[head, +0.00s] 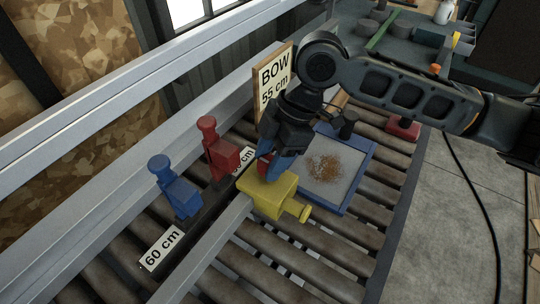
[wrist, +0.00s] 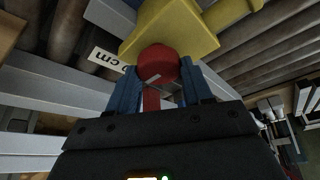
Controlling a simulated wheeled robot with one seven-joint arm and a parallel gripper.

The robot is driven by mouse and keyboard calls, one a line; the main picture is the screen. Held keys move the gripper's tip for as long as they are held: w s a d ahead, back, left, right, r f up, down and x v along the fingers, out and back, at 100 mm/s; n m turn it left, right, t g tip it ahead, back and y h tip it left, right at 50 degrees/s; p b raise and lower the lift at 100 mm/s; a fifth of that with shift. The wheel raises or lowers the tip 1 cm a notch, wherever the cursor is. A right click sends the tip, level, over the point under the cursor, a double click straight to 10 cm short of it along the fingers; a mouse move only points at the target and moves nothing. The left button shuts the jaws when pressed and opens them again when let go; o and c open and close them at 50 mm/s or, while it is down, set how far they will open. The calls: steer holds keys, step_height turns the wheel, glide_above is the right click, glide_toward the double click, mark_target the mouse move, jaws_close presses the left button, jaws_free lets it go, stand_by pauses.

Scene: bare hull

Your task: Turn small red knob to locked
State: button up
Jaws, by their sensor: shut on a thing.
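The small red knob (wrist: 158,62) shows in the wrist view as a round red cap with a short white mark, on a narrower red stem, beside the yellow block (wrist: 170,30). My gripper (wrist: 158,88) has its blue fingers on either side of the knob and is shut on it. In the head view my gripper (head: 268,168) points down just behind the yellow block (head: 268,192) and mostly hides the knob. I see no readable locked or unlocked marking.
A red block (head: 222,158) and a blue block (head: 178,192) stand to the left along the rail. A blue-rimmed tray (head: 350,192) with brown crumbs lies right of my gripper. A BOW 55 cm sign (head: 273,85) stands behind. Rollers lie below.

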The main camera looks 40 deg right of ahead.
steer(key=m+t, duration=0.1)
steer(key=m, duration=0.1)
steer(key=m+b, duration=0.1)
steer(key=m, duration=0.2)
steer(key=shift+t+h, duration=0.4)
steer(key=m+h+b, duration=0.1)
steer(key=m, duration=0.2)
steer(key=m+t, duration=0.1)
steer(key=m, duration=0.1)
steer(key=shift+s+a+m+h+b, duration=0.1)
steer(key=shift+a+m+h+b, duration=0.05)
steer(key=shift+m+h+b, duration=0.25)
steer(key=m+h, duration=0.1)
steer(key=m, duration=0.2)
steer(key=shift+m+t, duration=0.3)
steer(key=shift+m, duration=0.1)
steer(key=shift+s+a+m+h+p, duration=0.1)
steer(key=shift+m+h+p, duration=0.5)
steer(key=shift+m+p, duration=0.25)
steer(key=shift+m, duration=0.25)
steer(key=shift+m+h+p, duration=0.3)
steer(key=shift+m+p, duration=0.2)
steer(key=shift+p, duration=0.05)
